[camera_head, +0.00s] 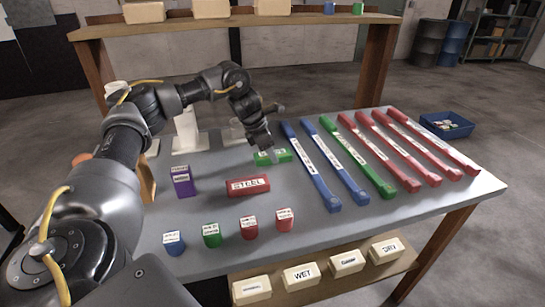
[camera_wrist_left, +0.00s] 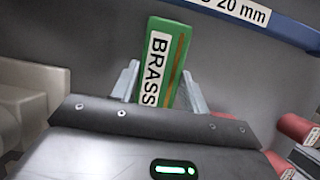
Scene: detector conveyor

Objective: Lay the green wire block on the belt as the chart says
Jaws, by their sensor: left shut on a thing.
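My left gripper (camera_head: 265,146) is shut on a green block (camera_head: 283,156) at the middle of the grey table. In the left wrist view, the gripper's fingers (camera_wrist_left: 163,88) stand on both sides of the green block (camera_wrist_left: 176,50), which has a white label reading BRASS and a brown-gold strip along it. The fingers hide part of the block in the head view. I cannot tell whether it touches the table. I cannot make out a belt or a chart for sure. My right gripper is not in view.
A red STEEL block (camera_head: 248,185) and an upright purple block (camera_head: 182,182) are close by. Long blue (camera_head: 310,165), green (camera_head: 357,155) and red bars lie to the right. Small labelled cylinders (camera_head: 249,227) line the front.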

